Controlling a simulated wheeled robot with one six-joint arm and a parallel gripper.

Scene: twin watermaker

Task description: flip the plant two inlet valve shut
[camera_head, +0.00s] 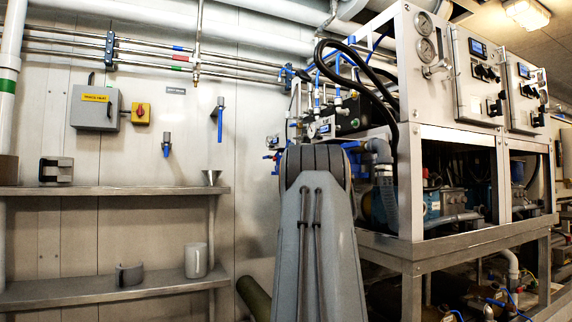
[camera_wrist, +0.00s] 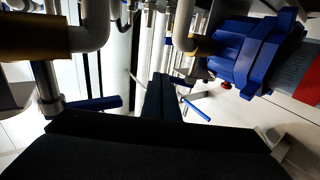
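In the wrist view, a blue lever handle (camera_wrist: 95,103) sticks out sideways from a metal valve body at the left. A second blue lever (camera_wrist: 196,110) shows right of centre, slanting. No readable label tells which one is the plant two inlet valve. My gripper (camera_wrist: 167,92) shows as dark shapes at the bottom and middle of the wrist view, between the two levers. I cannot see it touching either lever, and its opening is unclear. In the head view my grey arm rises in front of the pipework and hides the gripper and the valves behind it.
A large blue fitting (camera_wrist: 245,52) and pipes crowd the top of the wrist view. In the head view, the machine frame (camera_head: 412,190) stands right of my arm. Two blue-handled wall valves (camera_head: 167,143) (camera_head: 218,119) and a shelf (camera_head: 110,190) are at the left.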

